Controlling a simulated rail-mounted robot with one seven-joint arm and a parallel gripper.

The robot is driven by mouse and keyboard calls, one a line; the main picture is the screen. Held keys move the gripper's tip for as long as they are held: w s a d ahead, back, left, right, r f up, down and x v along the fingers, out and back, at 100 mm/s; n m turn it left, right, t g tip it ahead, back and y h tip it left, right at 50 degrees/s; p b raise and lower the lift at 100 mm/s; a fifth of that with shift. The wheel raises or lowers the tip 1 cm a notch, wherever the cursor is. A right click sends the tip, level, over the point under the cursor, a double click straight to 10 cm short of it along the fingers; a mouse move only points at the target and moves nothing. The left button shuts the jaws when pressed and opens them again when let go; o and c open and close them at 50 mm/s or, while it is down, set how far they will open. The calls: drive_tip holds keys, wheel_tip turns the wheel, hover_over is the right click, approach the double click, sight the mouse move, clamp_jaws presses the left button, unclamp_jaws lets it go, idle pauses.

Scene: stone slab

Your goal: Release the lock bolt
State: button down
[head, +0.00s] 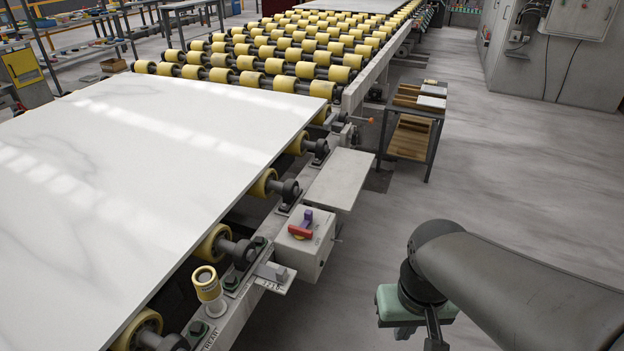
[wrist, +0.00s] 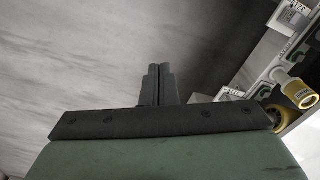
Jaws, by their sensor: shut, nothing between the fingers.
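A short post with a yellow cap (head: 207,284) stands on the rail beside the white slab (head: 130,170). It also shows at the right of the wrist view (wrist: 299,92). A metal block on a small marked plate (head: 274,273) sits beside it. I cannot tell for sure which of these parts is the lock bolt. A grey box (head: 309,248) with a red handle (head: 300,232) and a purple piece is fixed further along the rail. My gripper (wrist: 159,68) is shut and empty over the floor, apart from the rail and to its right in the head view; its fingertips are unclear there.
Yellow rollers (head: 285,65) fill the conveyor behind the slab. A flat grey shelf (head: 340,180) juts out from the rail. A small cart (head: 412,130) stands beyond it. The floor (head: 500,165) right of the rail is mostly clear.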

drive_tip(key=w+a+f+n+t+b, duration=0.2)
drive_tip(key=w+a+n, duration=0.1)
drive_tip(key=w, duration=0.8)
drive_tip(key=w+a+f+n+t+b, duration=0.1)
drive_tip(key=w+a+f+n+b, duration=0.15)
drive_tip(key=w, duration=0.75)
drive_tip(key=n+t+y+b, duration=0.2)
drive_tip(key=n+t, duration=0.2)
drive_tip(key=n, duration=0.3)
approach(307, 226)
drive_tip(key=r, duration=0.4)
drive_tip(key=shift+w+r, duration=0.1)
drive_tip(key=shift+w, duration=0.15)
drive_tip(key=x, duration=1)
drive_tip(key=shift+s, duration=0.2)
